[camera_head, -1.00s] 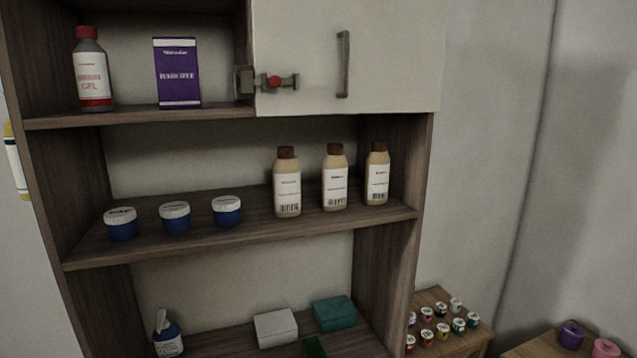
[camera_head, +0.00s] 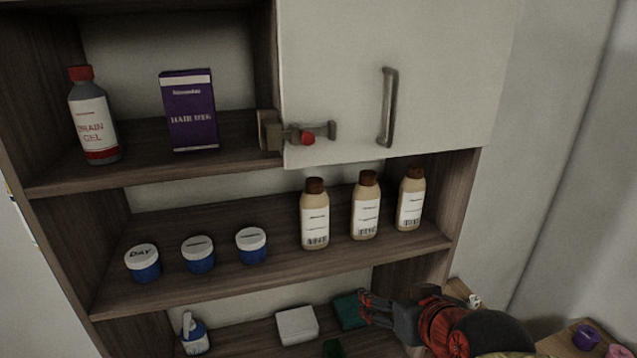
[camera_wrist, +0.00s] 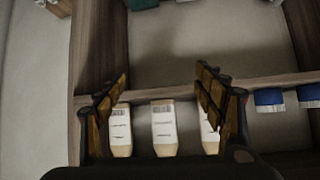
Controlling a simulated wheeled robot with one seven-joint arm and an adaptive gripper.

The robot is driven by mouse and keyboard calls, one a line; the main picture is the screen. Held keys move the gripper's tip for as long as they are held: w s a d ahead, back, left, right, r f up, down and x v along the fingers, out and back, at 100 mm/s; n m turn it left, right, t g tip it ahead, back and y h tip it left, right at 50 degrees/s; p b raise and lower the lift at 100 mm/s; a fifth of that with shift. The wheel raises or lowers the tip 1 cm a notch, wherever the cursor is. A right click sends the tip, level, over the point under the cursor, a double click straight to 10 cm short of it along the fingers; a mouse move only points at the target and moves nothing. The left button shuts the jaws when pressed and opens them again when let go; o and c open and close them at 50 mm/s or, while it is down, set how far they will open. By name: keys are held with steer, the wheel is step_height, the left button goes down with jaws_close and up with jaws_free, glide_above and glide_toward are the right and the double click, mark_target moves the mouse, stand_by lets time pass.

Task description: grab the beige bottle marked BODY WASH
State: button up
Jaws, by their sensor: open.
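Three beige bottles with brown caps and white labels stand upright on the middle shelf (camera_head: 270,277), at its right side: a left one (camera_head: 315,232), a middle one (camera_head: 365,222) and a right one (camera_head: 410,212). Their label text is too small to read, so I cannot tell which says BODY WASH. My gripper (camera_head: 367,307) is open and empty, low in front of the shelves, below the bottles in the head view. The wrist view is upside down; there the middle bottle (camera_wrist: 164,130) shows between my open fingers (camera_wrist: 163,88), beyond them. The caps are hidden there.
Several blue jars with white lids, one of them (camera_head: 198,257), stand left of the bottles. A cabinet door (camera_head: 345,90) with a handle (camera_head: 388,108) and a latch (camera_head: 305,137) covers the upper right. A white box (camera_head: 297,326) and a teal box (camera_head: 350,312) lie on the lower shelf.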

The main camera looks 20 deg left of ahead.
mark_target(317, 209)
steer(key=w+a+r+y+p, duration=0.1)
steer(key=w+a+r+p, duration=0.1)
steer(key=a+r+p, duration=0.1)
steer(key=w+a+r+n+t+y+p, duration=0.1)
steer(key=a+r+p, duration=0.2)
steer(key=a+r, duration=0.3)
steer(key=w+a+r+n+t+p, duration=0.1)
steer(key=w+a+r+p, duration=0.1)
steer(key=a+r+p, duration=0.1)
steer(key=shift+w+a+r+y, duration=0.2)
steer(key=shift+a+r, duration=0.15)
steer(key=shift+a, duration=0.2)
steer(key=shift+w+a+r+y, duration=0.2)
steer(key=shift+a+r, duration=0.1)
steer(key=shift+a, duration=0.25)
steer(key=shift+w+a+r, duration=0.1)
steer(key=shift+a, duration=0.2)
steer(key=shift+w+a, duration=0.15)
steer(key=shift+w, duration=0.1)
steer(key=x, duration=0.3)
steer(key=f+x, duration=0.1)
steer(key=x, duration=0.3)
steer(key=shift+f, duration=0.1)
steer(key=shift+s+d, duration=0.15)
steer(key=shift+d, duration=0.1)
steer(key=shift+c, duration=0.3)
steer(key=c, duration=1.3)
steer(key=shift+r, duration=0.2)
steer(key=shift+c, duration=0.2)
